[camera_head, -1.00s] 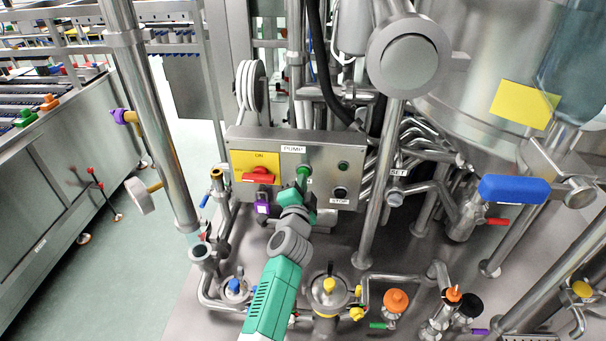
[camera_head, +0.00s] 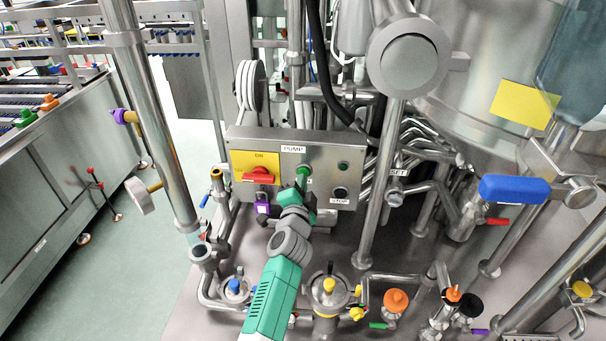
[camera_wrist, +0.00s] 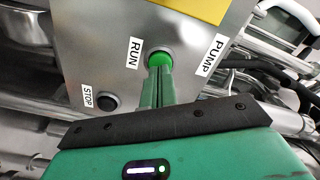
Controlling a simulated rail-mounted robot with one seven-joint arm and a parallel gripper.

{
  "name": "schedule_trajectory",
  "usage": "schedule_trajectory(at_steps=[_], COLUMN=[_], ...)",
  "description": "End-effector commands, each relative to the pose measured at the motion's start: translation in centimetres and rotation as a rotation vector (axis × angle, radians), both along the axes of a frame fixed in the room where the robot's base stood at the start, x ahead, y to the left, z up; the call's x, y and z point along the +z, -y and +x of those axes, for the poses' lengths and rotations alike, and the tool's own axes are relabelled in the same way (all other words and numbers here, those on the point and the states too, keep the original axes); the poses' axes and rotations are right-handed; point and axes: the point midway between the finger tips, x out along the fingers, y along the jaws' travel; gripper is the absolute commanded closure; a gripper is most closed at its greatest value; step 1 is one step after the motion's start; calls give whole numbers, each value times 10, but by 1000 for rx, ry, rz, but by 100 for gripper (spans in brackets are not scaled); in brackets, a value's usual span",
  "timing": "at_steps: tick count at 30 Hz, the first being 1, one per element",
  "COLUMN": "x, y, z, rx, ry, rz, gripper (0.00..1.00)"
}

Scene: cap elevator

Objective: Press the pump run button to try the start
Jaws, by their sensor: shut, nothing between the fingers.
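The pump control box (camera_head: 325,155) is a grey metal panel in the middle of the head view. It bears a red switch on a yellow plate (camera_head: 256,163) and a dark stop button (camera_head: 340,192). The green run button (camera_wrist: 159,57) sits between the RUN and PUMP labels in the wrist view. My gripper (camera_wrist: 160,75) is shut and empty, its green fingertips at the lower edge of the run button. Whether they touch it or press it in, I cannot tell. In the head view the gripper partly hides the button. The stop button also shows in the wrist view (camera_wrist: 107,102).
A vertical steel post (camera_head: 378,185) stands just right of the box. Pipes and valves, one with a blue handle (camera_head: 514,189), crowd the right side. An orange-capped valve (camera_head: 396,300) stands below. Open floor (camera_head: 110,270) lies at left.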

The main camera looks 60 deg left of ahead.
Motion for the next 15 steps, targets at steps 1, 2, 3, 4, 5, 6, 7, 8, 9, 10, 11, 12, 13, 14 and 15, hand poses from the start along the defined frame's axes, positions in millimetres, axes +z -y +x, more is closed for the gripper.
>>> schedule_trajectory(at_steps=[1, 2, 3, 4, 5, 6, 7, 8, 9, 10, 11, 12, 13, 14, 15], x=[0, 0, -1, -1, -1, -2, -2, -1, -1, -1, 0, 0, 0, 0, 0], y=[0, 0, -1, -2, -3, -4, -4, -5, -5, -5, -5, -5, -5, -5, -5], z=[0, 0, 1, 1, 2, 3, 3, 3, 4, 4, 3, 3, 4, 4, 3], rx=[0, 0, 0, 0, 0, 0, 0, 0, 0, 0, 0, 0, 0, 0, 0], ry=[0, 0, 0, 0, 1, 1, 1, 1, 1, 0, 0, 0, 0, 0, 0], rz=[0, 0, 0, 0, -1, -1, -1, -1, -1, 0, 0, 0, 0, 0, 0], gripper=[100, 100, 100, 100, 100, 100, 100, 100, 100, 100, 100, 100, 100, 100, 100])
